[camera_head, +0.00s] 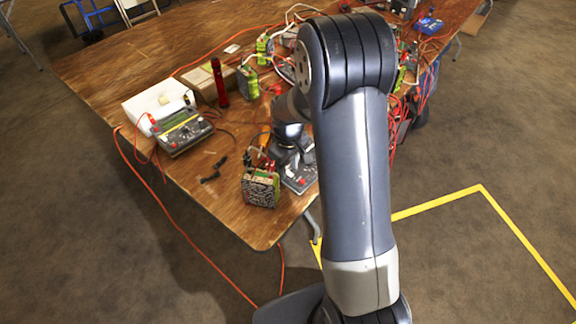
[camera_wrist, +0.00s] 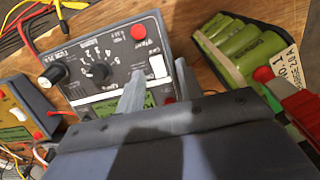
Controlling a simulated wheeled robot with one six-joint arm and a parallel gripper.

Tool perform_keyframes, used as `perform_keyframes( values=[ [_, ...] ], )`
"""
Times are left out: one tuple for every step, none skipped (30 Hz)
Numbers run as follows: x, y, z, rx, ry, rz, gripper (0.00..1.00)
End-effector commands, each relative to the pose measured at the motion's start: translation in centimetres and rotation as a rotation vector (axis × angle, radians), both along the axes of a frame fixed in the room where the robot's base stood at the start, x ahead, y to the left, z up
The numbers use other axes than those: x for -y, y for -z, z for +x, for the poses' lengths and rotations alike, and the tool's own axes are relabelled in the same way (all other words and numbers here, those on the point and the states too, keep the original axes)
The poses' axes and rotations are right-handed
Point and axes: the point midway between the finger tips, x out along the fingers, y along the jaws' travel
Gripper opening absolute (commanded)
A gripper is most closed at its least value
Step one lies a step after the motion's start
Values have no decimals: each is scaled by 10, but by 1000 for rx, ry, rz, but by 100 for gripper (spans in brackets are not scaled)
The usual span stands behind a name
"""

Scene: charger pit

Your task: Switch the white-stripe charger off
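A dark-faced charger (camera_wrist: 110,45) lies under my gripper (camera_wrist: 158,70) in the wrist view, with a black knob, a numbered dial, red sockets and a white rocker switch (camera_wrist: 157,66). My fingers are apart, one on each side of the switch; I cannot tell whether they touch it. No white stripe shows clearly on this charger. In the head view the charger (camera_head: 300,180) sits near the table's front corner, partly hidden by my arm. The rocker's on or off position is unclear.
A green battery pack (camera_wrist: 235,50) lies right of the charger in the wrist view, and another charger (camera_wrist: 20,110) left. In the head view, a yellow-striped charger (camera_head: 183,132) stands at left on the wooden table (camera_head: 110,75), and a battery pack (camera_head: 260,190) near the corner. Cables run around.

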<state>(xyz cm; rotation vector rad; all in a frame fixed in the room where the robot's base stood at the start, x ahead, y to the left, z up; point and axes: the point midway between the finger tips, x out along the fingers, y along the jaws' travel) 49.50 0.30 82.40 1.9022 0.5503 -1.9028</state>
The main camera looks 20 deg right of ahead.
Motion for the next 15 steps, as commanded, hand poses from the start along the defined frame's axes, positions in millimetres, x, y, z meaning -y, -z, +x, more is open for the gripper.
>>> perform_keyframes(
  values=[
    [0, 1, 0, 0, 0, 0, 35],
    [0, 1, 0, 1, 0, 1, 35],
    [0, 1, 0, 1, 0, 1, 35],
    [0, 1, 0, 1, 0, 1, 35],
    [0, 1, 0, 1, 0, 1, 35],
    [0, 0, 0, 1, 0, 1, 35],
    [0, 0, 0, 1, 0, 1, 34],
    [0, 0, 0, 1, 0, 1, 31],
    [0, 0, 0, 1, 0, 1, 28],
    [0, 0, 0, 1, 0, 1, 26],
    [0, 0, 0, 1, 0, 1, 23],
    [0, 0, 0, 1, 0, 1, 20],
    [0, 0, 0, 1, 0, 1, 17],
    [0, 0, 0, 1, 0, 1, 15],
    [0, 0, 0, 1, 0, 1, 12]
  ],
)
